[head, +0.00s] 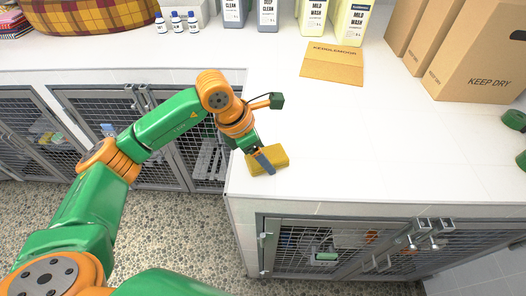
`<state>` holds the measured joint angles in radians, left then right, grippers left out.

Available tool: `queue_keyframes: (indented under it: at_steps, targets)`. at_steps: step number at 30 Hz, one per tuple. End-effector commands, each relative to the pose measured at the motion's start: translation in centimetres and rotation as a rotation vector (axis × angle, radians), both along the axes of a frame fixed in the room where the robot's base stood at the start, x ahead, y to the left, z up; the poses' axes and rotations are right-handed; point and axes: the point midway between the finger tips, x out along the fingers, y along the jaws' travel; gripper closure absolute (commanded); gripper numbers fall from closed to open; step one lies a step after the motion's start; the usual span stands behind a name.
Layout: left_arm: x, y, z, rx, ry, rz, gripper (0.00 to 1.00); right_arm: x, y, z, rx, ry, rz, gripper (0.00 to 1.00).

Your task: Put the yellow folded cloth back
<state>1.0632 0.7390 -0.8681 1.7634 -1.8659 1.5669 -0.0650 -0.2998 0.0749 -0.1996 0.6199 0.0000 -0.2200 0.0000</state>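The yellow folded cloth (281,155) is at the left front corner of the white counter. My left gripper (263,160) reaches down to it, with one dark finger lying across the cloth's near side. The other finger is hidden, so I cannot tell whether the gripper is closed on the cloth. I also cannot tell whether the cloth rests on the counter or is slightly above it.
A flat tan card (333,64) lies farther back on the white counter (370,140). Cardboard boxes (478,62) and wash bottles (312,14) stand behind. Dark green objects (514,119) sit at the right edge. Mesh-door kennels (330,248) are below; the counter's middle is clear.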

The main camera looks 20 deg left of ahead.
Motion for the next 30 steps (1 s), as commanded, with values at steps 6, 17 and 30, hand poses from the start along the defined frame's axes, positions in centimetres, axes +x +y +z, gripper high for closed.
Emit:
queue_keyframes:
  at_steps: [6, 17, 30]
  targets:
    - [0.0, 0.0, -0.1, 0.0, 0.0, 0.0, 0.0, 0.0, -0.1, -0.2, -0.002, 0.0, 0.001, 0.5]
    - [-0.4, 0.7, 2.1, 0.001, -0.006, 0.002, 0.0, 0.0, -0.4, -0.5, -0.006, 0.0, 0.002, 0.5]
    - [-2.8, 3.5, 11.0, 0.0, -0.002, 0.001, 0.0, 0.0, -0.4, -1.7, -0.007, 0.001, 0.002, 0.5]
